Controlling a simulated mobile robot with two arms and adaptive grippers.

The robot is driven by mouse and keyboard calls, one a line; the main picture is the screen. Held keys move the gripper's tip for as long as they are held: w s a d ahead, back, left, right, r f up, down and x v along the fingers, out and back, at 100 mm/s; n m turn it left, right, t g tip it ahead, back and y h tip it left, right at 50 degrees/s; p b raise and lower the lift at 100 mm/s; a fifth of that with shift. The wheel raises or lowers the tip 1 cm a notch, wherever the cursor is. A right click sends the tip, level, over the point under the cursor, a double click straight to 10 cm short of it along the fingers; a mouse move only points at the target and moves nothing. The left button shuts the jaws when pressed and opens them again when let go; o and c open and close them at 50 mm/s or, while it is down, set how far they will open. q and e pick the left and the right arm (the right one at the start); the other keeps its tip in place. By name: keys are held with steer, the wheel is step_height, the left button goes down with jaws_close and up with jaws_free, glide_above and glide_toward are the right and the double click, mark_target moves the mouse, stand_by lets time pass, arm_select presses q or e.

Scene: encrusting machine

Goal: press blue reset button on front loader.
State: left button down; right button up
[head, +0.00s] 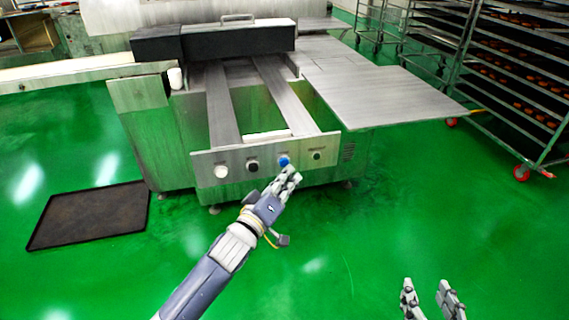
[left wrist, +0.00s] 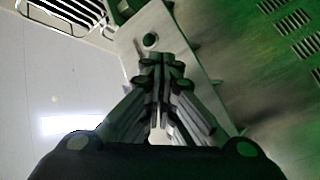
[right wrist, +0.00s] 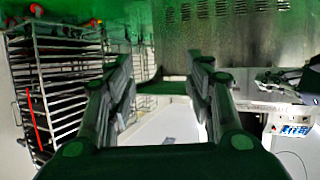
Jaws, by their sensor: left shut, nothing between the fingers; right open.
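The blue reset button (head: 284,161) sits on the front panel (head: 235,163) of the front loader, between a black button (head: 253,165) and a dark green one (head: 317,155). A white button (head: 221,171) is at the panel's left end. My left gripper (head: 293,170) is shut and empty, its fingertips at or just in front of the blue button; I cannot tell whether they touch. In the left wrist view the shut fingers (left wrist: 160,58) cover the blue button, and one round button (left wrist: 150,40) shows beyond them. My right gripper (head: 430,287) is open and empty, low at the right, away from the machine.
A flat metal table (head: 385,95) juts out right of the loader. Wheeled racks (head: 515,75) with trays stand at the right. A dark mat or tray (head: 90,215) lies on the green floor at the left. The floor in front of the machine is clear.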

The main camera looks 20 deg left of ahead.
arm_select(q)
steer(key=shift+w+a+p, duration=0.25)
steer(key=shift+w+p, duration=0.05)
steer(key=shift+w, duration=0.1)
arm_select(e)
steer(key=s+f, duration=0.1)
steer(key=d+f+g, duration=0.1)
steer(key=shift+s+f, duration=0.4)
steer(key=shift+w+r, duration=0.1)
steer(key=shift+r, duration=0.05)
